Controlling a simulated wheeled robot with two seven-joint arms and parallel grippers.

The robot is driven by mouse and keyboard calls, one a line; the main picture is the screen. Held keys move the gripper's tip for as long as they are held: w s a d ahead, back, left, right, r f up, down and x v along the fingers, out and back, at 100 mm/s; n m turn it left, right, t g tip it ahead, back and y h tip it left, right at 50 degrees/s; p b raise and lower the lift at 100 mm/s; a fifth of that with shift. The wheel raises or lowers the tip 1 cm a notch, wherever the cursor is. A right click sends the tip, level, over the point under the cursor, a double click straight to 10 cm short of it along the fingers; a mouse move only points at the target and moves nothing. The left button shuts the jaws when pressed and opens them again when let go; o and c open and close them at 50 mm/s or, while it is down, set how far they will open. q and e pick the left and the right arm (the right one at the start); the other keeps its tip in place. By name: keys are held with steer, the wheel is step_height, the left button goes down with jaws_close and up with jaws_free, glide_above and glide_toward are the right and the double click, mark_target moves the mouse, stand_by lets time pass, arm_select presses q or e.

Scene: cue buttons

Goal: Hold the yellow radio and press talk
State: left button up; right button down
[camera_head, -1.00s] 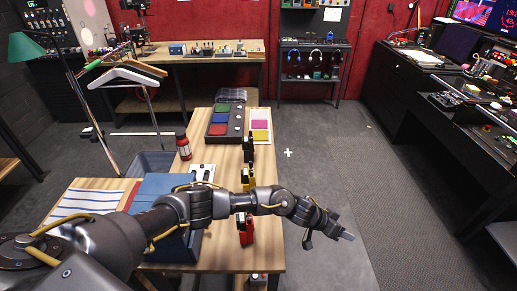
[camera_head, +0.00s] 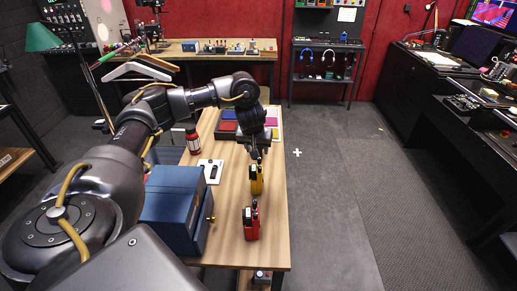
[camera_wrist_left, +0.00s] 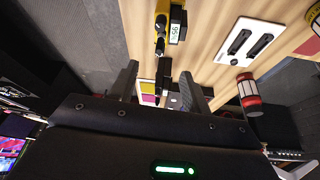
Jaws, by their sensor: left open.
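The yellow radio (camera_head: 256,184) stands upright on the wooden table, with a black antenna on top. It shows partly at the top edge of the left wrist view (camera_wrist_left: 161,9), beside a small display reading 95. My left gripper (camera_head: 257,152) is open and empty, fingers down, just behind and above the yellow radio. In the left wrist view its two fingers (camera_wrist_left: 158,86) are apart, with a dark object between them farther off. The red radio (camera_head: 251,224) stands nearer the front. The black radio is mostly hidden by my gripper. My right gripper is out of view.
A blue box (camera_head: 172,207) with a gold knob stands left of the radios. The floor to the right is clear.

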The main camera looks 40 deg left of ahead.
mark_target(259, 161)
arm_select(q)
steer(key=b+x, duration=0.4)
steer(key=x, duration=0.5)
steer(key=shift+f+b, duration=0.1)
steer(key=shift+b, duration=0.2)
steer(key=shift+x, duration=0.8)
jaws_close()
stand_by(0.5)
stand_by(0.8)
jaws_free()
